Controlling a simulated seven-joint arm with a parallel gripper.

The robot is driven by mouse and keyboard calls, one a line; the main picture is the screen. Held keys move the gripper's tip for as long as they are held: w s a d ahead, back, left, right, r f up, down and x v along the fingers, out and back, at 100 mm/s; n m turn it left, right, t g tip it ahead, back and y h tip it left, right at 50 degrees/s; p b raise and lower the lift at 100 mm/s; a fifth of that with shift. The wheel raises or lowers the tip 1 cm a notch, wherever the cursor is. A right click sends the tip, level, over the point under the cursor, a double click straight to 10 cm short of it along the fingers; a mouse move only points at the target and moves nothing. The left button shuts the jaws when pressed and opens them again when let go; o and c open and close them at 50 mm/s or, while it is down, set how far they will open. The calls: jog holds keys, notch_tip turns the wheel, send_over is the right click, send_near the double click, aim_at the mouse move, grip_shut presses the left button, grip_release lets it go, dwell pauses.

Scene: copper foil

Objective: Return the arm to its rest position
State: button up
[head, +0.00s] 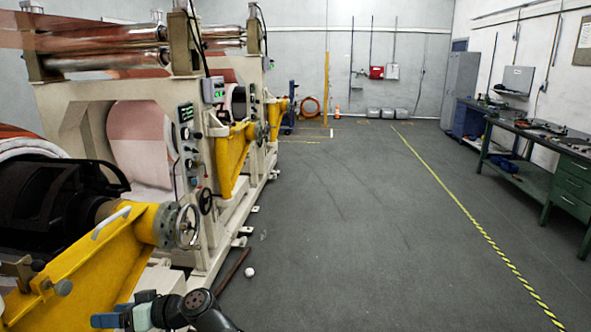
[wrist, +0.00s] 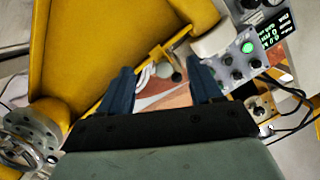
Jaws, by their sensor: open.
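My gripper (head: 106,320) shows low in the head view, left of centre, with a blue finger pointing left. My dark arm joint shows just to its right. In the wrist view my gripper (wrist: 160,84) has its two blue fingers spread apart with nothing held between them. Beyond the fingers lie a yellow machine arm (wrist: 95,45), a small dark knob and a pinkish copper-coloured surface. I cannot tell how far the fingertips are from these.
The cream foil machine (head: 190,85) fills the left, with a yellow bracket (head: 100,265) and handwheel (head: 187,226) close to my gripper. A white ball (head: 249,271) and a brown bar (head: 234,270) lie on the floor. The grey floor (head: 350,220) is open up to the workbench (head: 530,130).

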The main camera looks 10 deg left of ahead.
jog(key=d+f+m+h, duration=0.2)
jog(key=d+f+h, duration=0.35)
jog(key=f, duration=0.55)
jog(key=d+f+m+h, duration=0.35)
jog(key=d+f, duration=0.25)
jog(key=f, duration=0.5)
jog(key=w+d+f+m+h, duration=0.2)
jog(key=d+f+h, duration=0.4)
jog(key=d+f, duration=1.3)
jog(key=s+d+f+m+g+h, duration=0.1)
jog(key=s+d+f, duration=0.2)
jog(key=d+f, duration=0.35)
jog(key=s+d+f+h, duration=0.1)
jog(key=s+d+f, duration=0.2)
jog(key=d, duration=0.7)
jog(key=s+d+f+m+g+y, duration=0.1)
jog(key=s+d+f+m+g, duration=0.3)
jog(key=s+d+f, duration=0.4)
jog(key=shift+s+d+f+m, duration=0.15)
jog(key=shift+s+d+m, duration=0.2)
jog(key=shift+s+d, duration=2.85)
jog(key=shift+w+d, duration=0.1)
